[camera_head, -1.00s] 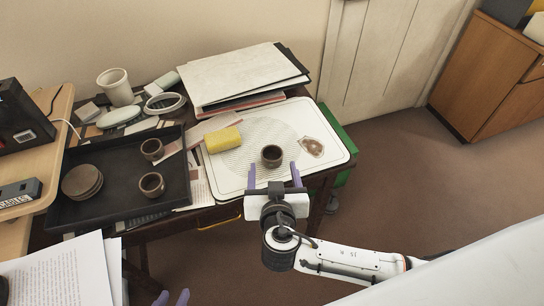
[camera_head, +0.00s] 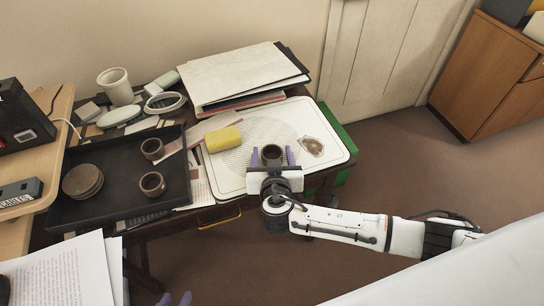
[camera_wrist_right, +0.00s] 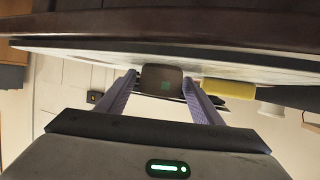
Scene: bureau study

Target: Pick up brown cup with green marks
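A small dark brown cup (camera_head: 271,152) stands upright on the white tray (camera_head: 226,186). Two similar brown cups stand on the black tray at the left, one farther back (camera_head: 152,148) and one nearer (camera_head: 153,184). Only the purple fingertips of my left gripper (camera_head: 175,299) show at the bottom edge.
A yellow sponge (camera_head: 223,139) and a brown patterned piece (camera_head: 311,147) lie on the white tray. The black tray (camera_head: 110,205) also holds stacked brown discs (camera_head: 82,181). Flat boards (camera_head: 240,75) are piled behind. A green bin (camera_head: 345,135) stands right of the table.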

